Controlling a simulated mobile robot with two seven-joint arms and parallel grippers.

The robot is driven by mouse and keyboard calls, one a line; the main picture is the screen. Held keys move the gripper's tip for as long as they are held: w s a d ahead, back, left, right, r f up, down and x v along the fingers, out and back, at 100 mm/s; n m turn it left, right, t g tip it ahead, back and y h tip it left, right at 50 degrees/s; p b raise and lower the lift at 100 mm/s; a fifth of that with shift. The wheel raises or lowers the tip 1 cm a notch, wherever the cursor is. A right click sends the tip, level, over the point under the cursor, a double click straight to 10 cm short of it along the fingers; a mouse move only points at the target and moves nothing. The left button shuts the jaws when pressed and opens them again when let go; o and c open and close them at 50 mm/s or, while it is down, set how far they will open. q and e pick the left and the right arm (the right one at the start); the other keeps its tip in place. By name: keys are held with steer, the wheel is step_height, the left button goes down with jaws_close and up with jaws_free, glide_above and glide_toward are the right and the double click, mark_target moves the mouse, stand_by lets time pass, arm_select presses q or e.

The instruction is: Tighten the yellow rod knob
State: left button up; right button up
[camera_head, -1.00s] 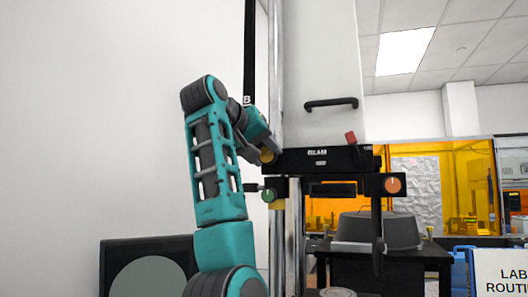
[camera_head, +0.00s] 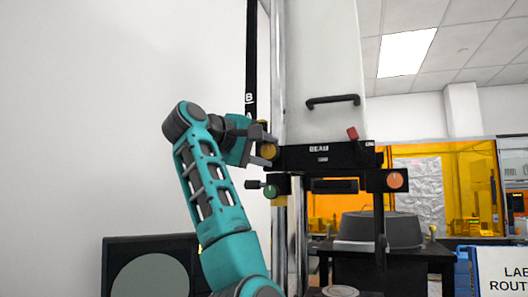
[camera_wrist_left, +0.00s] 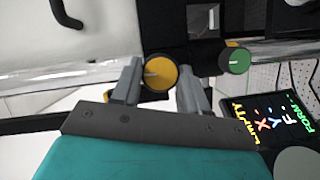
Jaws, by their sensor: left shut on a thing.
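The yellow rod knob (camera_head: 268,151) sits at the left end of the black beam bar (camera_head: 330,158). In the left wrist view the yellow knob (camera_wrist_left: 161,72) shows its round face with a pale pointer line. My left gripper (camera_head: 264,150) reaches it from the left, with one finger above and one below. In the left wrist view the fingers (camera_wrist_left: 160,85) stand on either side of the knob, shut on it. The knob's far side and its rod are hidden. My right gripper is in neither view.
A green knob (camera_head: 270,192) lies just below the yellow one, and close to the right finger in the wrist view (camera_wrist_left: 235,60). An orange knob (camera_head: 394,180) is at the right. A vertical metal column (camera_head: 279,230) stands behind. A dark monitor (camera_head: 120,250) is lower left.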

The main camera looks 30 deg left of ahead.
arm_select(q)
steer(key=shift+n, duration=0.3)
arm_select(e)
steer(key=shift+f, duration=0.1)
arm_select(q)
steer(key=o, duration=1.1)
steer(key=shift+c, duration=0.2)
steer(key=s+a+b, duration=0.2)
steer(key=s+b, duration=0.8)
steer(key=s, duration=0.2)
steer(key=shift+s+r, duration=0.35)
steer(key=shift+r, duration=0.1)
arm_select(e)
step_height(320, 180, down, 7)
steer(key=w+a, duration=0.1)
steer(key=a, duration=0.1)
steer(key=shift+w+a+y, duration=0.15)
steer(key=shift+y, duration=0.25)
steer(key=shift+r, duration=0.2)
